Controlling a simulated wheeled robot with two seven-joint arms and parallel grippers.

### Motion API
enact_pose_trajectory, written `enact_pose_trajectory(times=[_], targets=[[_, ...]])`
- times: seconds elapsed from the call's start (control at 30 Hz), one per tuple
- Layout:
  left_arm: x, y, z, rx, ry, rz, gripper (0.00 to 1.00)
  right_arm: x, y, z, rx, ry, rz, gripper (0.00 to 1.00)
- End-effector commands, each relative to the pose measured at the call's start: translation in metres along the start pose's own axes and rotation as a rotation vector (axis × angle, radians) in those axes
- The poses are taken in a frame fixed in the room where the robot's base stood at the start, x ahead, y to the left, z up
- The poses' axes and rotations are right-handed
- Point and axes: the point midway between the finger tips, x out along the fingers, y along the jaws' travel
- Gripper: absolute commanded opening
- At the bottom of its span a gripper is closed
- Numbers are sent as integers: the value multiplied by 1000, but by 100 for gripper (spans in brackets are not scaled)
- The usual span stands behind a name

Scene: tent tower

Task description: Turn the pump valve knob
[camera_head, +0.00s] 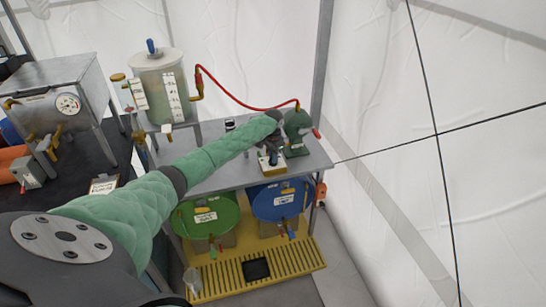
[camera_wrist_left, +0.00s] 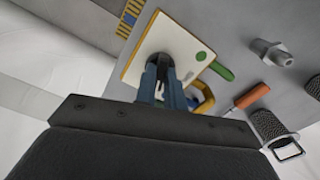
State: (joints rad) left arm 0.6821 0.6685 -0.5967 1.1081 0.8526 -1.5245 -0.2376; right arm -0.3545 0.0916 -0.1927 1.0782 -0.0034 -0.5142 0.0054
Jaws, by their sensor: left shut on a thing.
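A small white-topped box with yellow sides (camera_head: 266,165) stands on the grey table, beside a green pump (camera_head: 296,126) with a red-tipped handle. In the left wrist view the white top (camera_wrist_left: 145,55) lies right in front of my left gripper. My left gripper (camera_head: 271,156) reaches down onto this box. In the left wrist view its dark blue fingers (camera_wrist_left: 164,82) are close together, shut on a dark knob at the middle of the white top. The fingers hide most of the knob, so its angle cannot be told. My right gripper is not in view.
A metal tank (camera_head: 163,85) with a red hose to the pump stands at the left of the table. Green (camera_head: 208,216) and blue (camera_head: 279,200) drums sit below. In the wrist view, an orange-handled tool (camera_wrist_left: 252,96) and metal fitting (camera_wrist_left: 271,52) lie near the box.

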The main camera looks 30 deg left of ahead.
Motion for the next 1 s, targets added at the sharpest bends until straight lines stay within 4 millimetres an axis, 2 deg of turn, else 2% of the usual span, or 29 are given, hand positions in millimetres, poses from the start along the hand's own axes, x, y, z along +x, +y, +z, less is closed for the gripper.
enact_pose_trajectory(times=[0.2,0.23,0.3,0.33,0.67,0.77,0.83,1.0], targets=[[-2,-1,-1,1,3,-1,0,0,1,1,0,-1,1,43],[-2,-1,-1,1,3,-1,17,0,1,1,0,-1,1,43],[-2,0,-1,1,3,-1,30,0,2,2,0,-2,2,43],[-2,0,-1,1,3,-1,33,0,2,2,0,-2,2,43],[-3,0,-1,2,2,0,33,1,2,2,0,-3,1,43],[-10,0,-1,3,2,0,33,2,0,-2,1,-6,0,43],[-17,0,-1,3,3,-1,33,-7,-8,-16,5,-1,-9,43],[-43,-1,-2,2,4,-1,33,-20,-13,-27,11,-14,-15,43]])
